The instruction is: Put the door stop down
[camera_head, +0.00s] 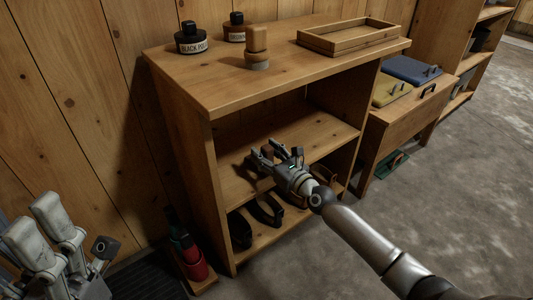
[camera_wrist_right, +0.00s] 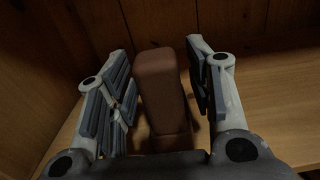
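The door stop (camera_wrist_right: 160,92) is a brown block between the fingers of my right gripper (camera_wrist_right: 162,85) in the right wrist view. Its lower end appears to rest on the wooden shelf. Narrow dark gaps show between it and the finger pads, so the gripper looks open around it. In the head view my right gripper (camera_head: 275,153) reaches into the middle shelf (camera_head: 235,178) of the shelf unit, and hides most of the door stop. My left gripper (camera_head: 65,240) is at the lower left, partly cut off, away from the shelf; its fingertips are unclear.
Dark shoes (camera_head: 264,208) fill the bottom shelf.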

